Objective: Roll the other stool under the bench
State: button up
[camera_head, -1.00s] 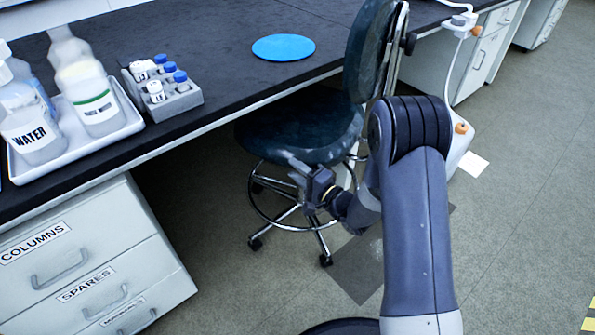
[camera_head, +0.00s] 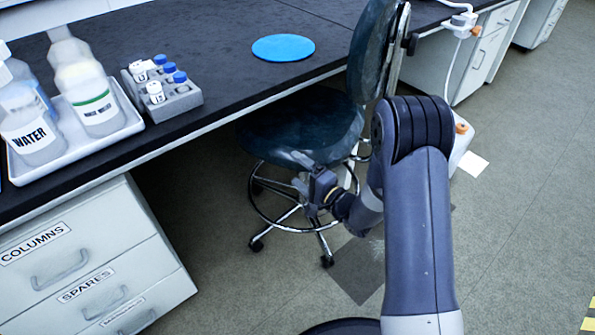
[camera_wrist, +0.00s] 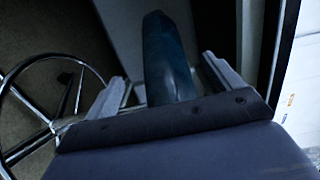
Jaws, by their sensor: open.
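A dark teal stool (camera_head: 300,128) with a chrome base, foot ring and casters stands at the bench (camera_head: 225,75). Its seat is partly under the benchtop, and its upright backrest (camera_head: 370,50) rises outside the front edge. My gripper (camera_head: 302,170) is open at the near side of the seat, just above the foot ring. In the wrist view a dark teal part of the stool (camera_wrist: 168,60) shows between the spread fingers of my gripper (camera_wrist: 168,80); I cannot tell whether they touch it. The foot ring (camera_wrist: 50,115) is at the left there. My arm hides part of the stool's right side.
A drawer unit (camera_head: 90,260) stands under the bench at left. On the benchtop are a white tray (camera_head: 120,133) of bottles, a vial rack (camera_head: 178,102) and a blue disc (camera_head: 283,48). White cabinets (camera_head: 485,55) stand at right. The floor in front is mostly clear.

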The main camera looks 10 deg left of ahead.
jog(key=p+v, duration=0.2)
jog(key=v, duration=0.8)
jog(key=shift+d, duration=0.1)
jog(key=shift+c, duration=0.6)
